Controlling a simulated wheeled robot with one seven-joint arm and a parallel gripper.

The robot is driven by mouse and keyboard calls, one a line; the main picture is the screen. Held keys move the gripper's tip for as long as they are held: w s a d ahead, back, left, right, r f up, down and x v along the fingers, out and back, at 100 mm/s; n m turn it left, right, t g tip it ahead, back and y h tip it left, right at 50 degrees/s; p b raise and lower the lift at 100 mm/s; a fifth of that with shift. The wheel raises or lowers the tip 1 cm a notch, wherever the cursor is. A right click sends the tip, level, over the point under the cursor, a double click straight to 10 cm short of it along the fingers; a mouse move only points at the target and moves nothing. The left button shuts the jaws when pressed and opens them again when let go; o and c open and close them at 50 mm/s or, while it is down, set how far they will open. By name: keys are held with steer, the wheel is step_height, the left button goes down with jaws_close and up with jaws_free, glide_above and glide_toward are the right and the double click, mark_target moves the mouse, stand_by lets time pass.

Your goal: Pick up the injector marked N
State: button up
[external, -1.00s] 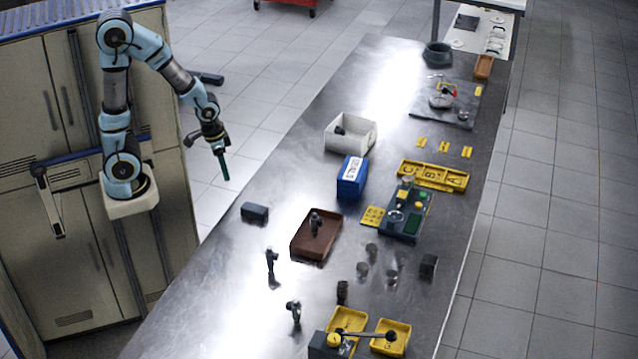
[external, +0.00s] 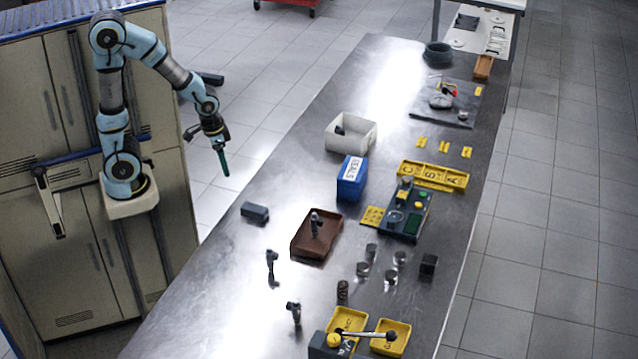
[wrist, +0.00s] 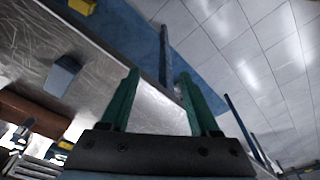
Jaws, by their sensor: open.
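Several small dark upright parts that look like injectors are on the steel bench: one (external: 271,262) stands left of centre, one (external: 295,308) is nearer the front, and one (external: 316,222) is in the brown tray (external: 301,252). No letter N is readable on any of them, so I cannot tell which is marked N. My gripper (external: 224,164) hangs in the air left of the bench, well away from these parts. In the wrist view its green fingers (wrist: 160,78) are apart with nothing held between them.
A grey-blue block (external: 255,212) lies near the bench's left edge. A blue labelled box (external: 351,178) and a white bin (external: 361,143) stand farther back. A yellow lettered rack (external: 433,175) and yellow trays (external: 390,345) are on the right and front. The bench's left strip is mostly clear.

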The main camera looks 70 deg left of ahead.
step_height(320, 180, up, 5)
steer(key=w+d+f+m+t+h+p, duration=0.15)
steer(key=w+d, duration=0.25)
steer(key=d, duration=0.9)
steer(key=w+d+f+m+t+h, duration=0.15)
steer(key=w+d, duration=0.25)
steer(key=d, duration=1)
steer(key=m+t+h, duration=0.5)
steer(key=h, duration=0.1)
glide_toward(287, 304)
step_height(287, 304, up, 2)
steer(key=w+d, duration=0.2)
steer(key=w, duration=0.1)
steer(key=f, duration=0.3)
steer(key=shift+s+a+f+p, duration=0.1)
steer(key=shift+a+f+p, duration=0.15)
steer(key=shift+f+p, duration=0.15)
steer(key=shift+f+h, duration=0.3)
steer(key=shift+f, duration=0.05)
steer(key=shift+w+d+f, duration=0.15)
steer(key=shift+w, duration=0.05)
steer(key=p+x, duration=0.1)
steer(key=x, duration=0.4)
steer(key=shift+w+d+f+p, duration=0.15)
steer(key=shift+w+d+p, duration=0.3)
steer(key=shift+p, duration=0.25)
steer(key=shift+p+x, duration=0.85)
steer(key=shift+x, duration=1.2)
steer(key=shift+s+d, duration=0.1)
steer(key=shift+s, duration=0.05)
